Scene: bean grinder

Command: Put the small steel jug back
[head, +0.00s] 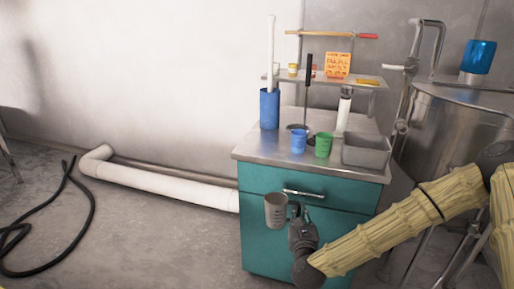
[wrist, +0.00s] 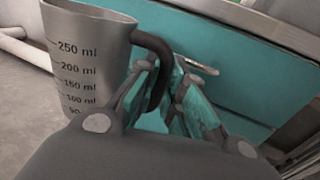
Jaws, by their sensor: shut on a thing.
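The small steel jug (head: 276,212) is a grey measuring cup with a dark handle. My gripper (head: 296,212) is shut on its handle and holds it upright in the air in front of the teal cabinet. In the wrist view the jug (wrist: 85,60) shows its millilitre marks, and its dark handle lies between the fingers of my gripper (wrist: 165,95). The jug is below the level of the steel cabinet top (head: 262,150). The inside of the jug is mostly hidden.
On the cabinet top stand a blue cup (head: 299,142), a green cup (head: 323,146), a grey bin (head: 367,152) and a tall blue container (head: 269,108). A raised shelf (head: 350,82) is behind. The teal cabinet (head: 270,183) has a drawer handle (head: 303,193) near the jug. The top's front left is bare.

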